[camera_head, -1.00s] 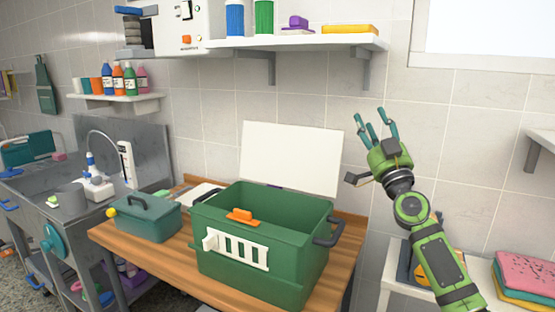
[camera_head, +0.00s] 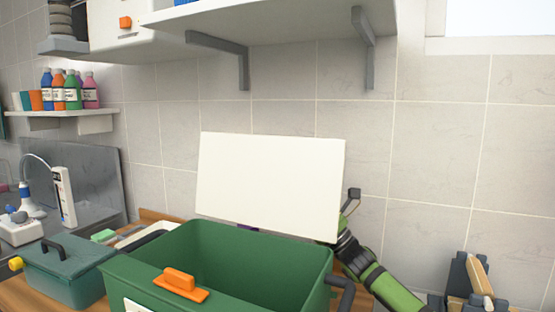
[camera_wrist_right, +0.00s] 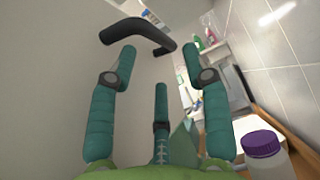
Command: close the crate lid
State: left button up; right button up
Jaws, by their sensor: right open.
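The green crate (camera_head: 232,260) stands on the wooden bench with its top open. Its white lid (camera_head: 270,185) stands up along the crate's far side, leaning back slightly. My right arm reaches behind the lid's right edge, so the head view hides the fingers. In the right wrist view my right gripper (camera_wrist_right: 158,52) is open and empty. A pale surface, apparently the lid's back (camera_wrist_right: 50,80), fills the left there. A dark handle (camera_wrist_right: 145,34) shows just beyond the fingertips; contact cannot be told. My left gripper is not in view.
A purple-capped bottle (camera_wrist_right: 262,146) stands close to my right gripper, by the tiled wall. A wall shelf (camera_head: 285,22) with brackets hangs above the lid. A small teal box (camera_head: 68,270) sits left of the crate. An orange latch (camera_head: 180,284) is on the crate's front rim.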

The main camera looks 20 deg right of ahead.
aim_at(270, 164)
jog(key=shift+w+a+r+n+g+y+p, duration=0.3)
jog(key=shift+w+a+r+n+p, duration=0.15)
jog(key=shift+w+a+r, duration=0.3)
jog(key=p+x, duration=0.1)
jog(key=x, duration=0.2)
jog(key=shift+w+a+r, duration=0.1)
jog(key=shift+a+r, duration=0.1)
jog(key=shift+a, duration=0.1)
jog(key=shift+w+a+r+p, duration=0.3)
jog(key=shift+w+r+p, duration=0.05)
jog(key=shift+w, duration=0.1)
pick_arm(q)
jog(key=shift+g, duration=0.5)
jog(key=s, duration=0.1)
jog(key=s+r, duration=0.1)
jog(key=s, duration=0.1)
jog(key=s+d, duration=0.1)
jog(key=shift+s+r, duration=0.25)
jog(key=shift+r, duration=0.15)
pick_arm(e)
grip_shut()
